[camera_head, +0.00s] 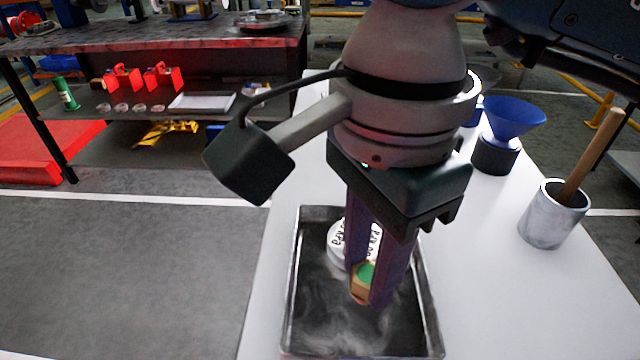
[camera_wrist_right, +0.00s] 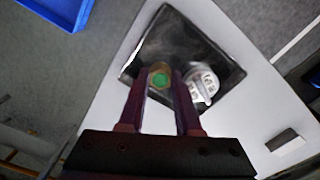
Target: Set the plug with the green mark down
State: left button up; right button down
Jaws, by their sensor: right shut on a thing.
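The plug with the green mark (camera_head: 362,282) is a small brass-coloured piece with a green face. My right gripper (camera_head: 368,290) is shut on it, over the dark metal tray (camera_head: 292,290). In the wrist view the plug (camera_wrist_right: 160,79) sits between the two purple fingers of the right gripper (camera_wrist_right: 161,82), over the tray (camera_wrist_right: 206,47). I cannot tell whether the plug touches the tray floor. A pale round gauge-like piece with black lettering (camera_head: 337,243) lies in the tray, partly hidden behind the fingers; it also shows in the wrist view (camera_wrist_right: 203,84). My left gripper is out of view.
On the white table (camera_head: 480,300), a blue funnel on a dark base (camera_head: 514,118) and a metal cup (camera_head: 546,230) with a wooden handle (camera_head: 593,155) stand right of the tray. A workbench (camera_head: 200,45) with red bins stands at the back left.

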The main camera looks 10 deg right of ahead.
aim_at(363, 300)
jog(key=shift+f, duration=2.75)
jog(key=shift+f+b, duration=0.1)
jog(key=shift+b, duration=0.2)
jog(key=shift+f, duration=0.15)
jog(key=c, duration=0.6)
grip_release()
notch_tip(363, 300, up, 13)
jog(key=shift+f, duration=0.2)
